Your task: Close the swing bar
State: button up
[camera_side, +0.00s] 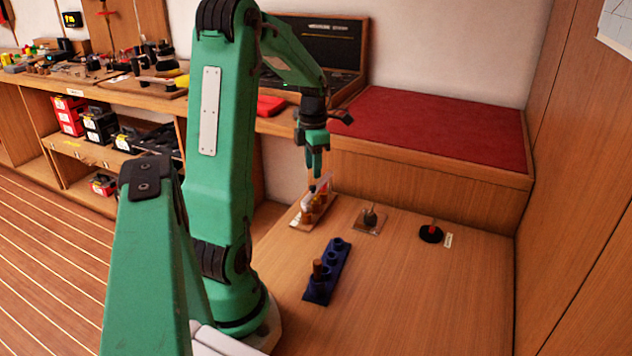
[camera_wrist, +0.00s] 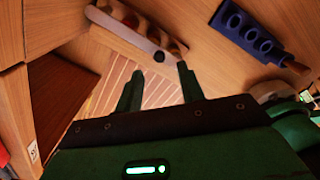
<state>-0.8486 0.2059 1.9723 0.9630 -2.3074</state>
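A small rack (camera_side: 310,211) with a pale base and several amber-brown pieces stands on the wooden table, below my gripper (camera_side: 314,172) in the side view. A white bar (camera_side: 321,187) shows at the rack, partly hidden, with its exact angle hard to tell. In the wrist view the white bar (camera_wrist: 126,34) runs diagonally along the rack, with a dark round knob (camera_wrist: 158,57) at its lower end. Amber-brown pieces (camera_wrist: 168,40) show beside it. My gripper (camera_wrist: 160,83) is open, its two green fingers apart and nothing between them. The knob lies just beyond the fingertips in that view.
A blue holed block (camera_side: 328,270) with a brown peg stands in front of the rack. A clear square plate with a knob (camera_side: 370,218) and a black disc (camera_side: 431,234) lie to the right. A raised red-topped bench (camera_side: 430,125) bounds the back. The table's right front is clear.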

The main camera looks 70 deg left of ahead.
jog(key=shift+r, duration=1.35)
jog(key=w+d+r+m+t+y, duration=0.1)
jog(key=d+r+m, duration=0.2)
jog(key=d+m, duration=0.5)
jog(key=w+d+r+m+t, duration=0.1)
jog(key=d+r+m, duration=0.2)
jog(key=d+m, duration=0.55)
jog(key=s+d+m+t, duration=0.1)
jog(key=s+d+m, duration=0.1)
jog(key=d+m, duration=0.4)
jog(key=s+d+r+m+t+h, duration=0.1)
jog(key=s+d+m+t, duration=0.1)
jog(key=d+m, duration=0.5)
jog(key=shift+s+r+m+t, duration=0.3)
jog(key=shift+s+m, duration=0.5)
jog(key=shift+m, duration=2.55)
